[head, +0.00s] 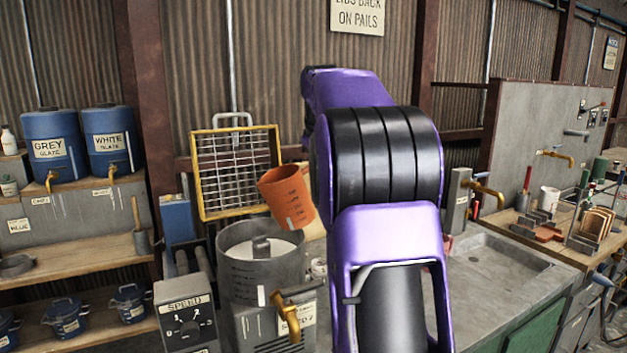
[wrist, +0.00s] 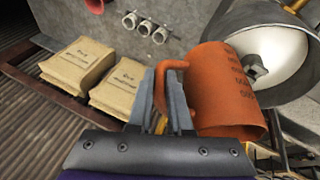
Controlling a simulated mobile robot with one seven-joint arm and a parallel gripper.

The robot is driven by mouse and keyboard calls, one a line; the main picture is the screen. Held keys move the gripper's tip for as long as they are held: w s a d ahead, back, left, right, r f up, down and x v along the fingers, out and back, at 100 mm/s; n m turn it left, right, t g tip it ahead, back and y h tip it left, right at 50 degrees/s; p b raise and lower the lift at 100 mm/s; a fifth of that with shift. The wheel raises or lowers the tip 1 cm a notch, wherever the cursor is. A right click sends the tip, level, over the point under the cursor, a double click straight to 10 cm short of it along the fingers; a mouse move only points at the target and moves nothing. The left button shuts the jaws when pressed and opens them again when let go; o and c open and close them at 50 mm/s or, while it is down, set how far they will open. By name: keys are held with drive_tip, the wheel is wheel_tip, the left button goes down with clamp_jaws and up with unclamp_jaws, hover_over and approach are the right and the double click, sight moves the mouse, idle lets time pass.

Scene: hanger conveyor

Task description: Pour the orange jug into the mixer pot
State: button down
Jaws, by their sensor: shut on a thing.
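The orange jug (head: 287,196) is tilted in the air above the right side of the mixer pot in the head view. In the wrist view the jug (wrist: 222,95) has its handle between the fingers of my gripper (wrist: 175,105), which is shut on it. The mixer pot (head: 262,282) is a grey cylinder with a pale interior and a central hub. It also shows in the wrist view (wrist: 296,82), at the upper right beside the jug. In the head view my purple arm hides my gripper. The jug's contents are not visible.
A speed control box (head: 186,312) stands left of the pot, and a brass tap (head: 288,315) sticks out in front. A yellow-framed rack (head: 236,172) is behind. Paper sacks (wrist: 79,69) show in the wrist view. A sink (head: 490,268) is at right.

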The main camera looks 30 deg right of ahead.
drive_tip(key=shift+s+d+r+h, duration=0.1)
drive_tip(key=shift+s+r+h, duration=0.05)
drive_tip(key=shift+r+h, duration=0.55)
drive_tip(key=shift+r, duration=0.1)
drive_tip(key=shift+b, duration=0.35)
drive_tip(key=shift+a+r+n+h, duration=0.3)
drive_tip(key=shift+r+h, duration=0.1)
drive_tip(key=shift+h, duration=0.1)
drive_tip(key=shift+b, duration=0.4)
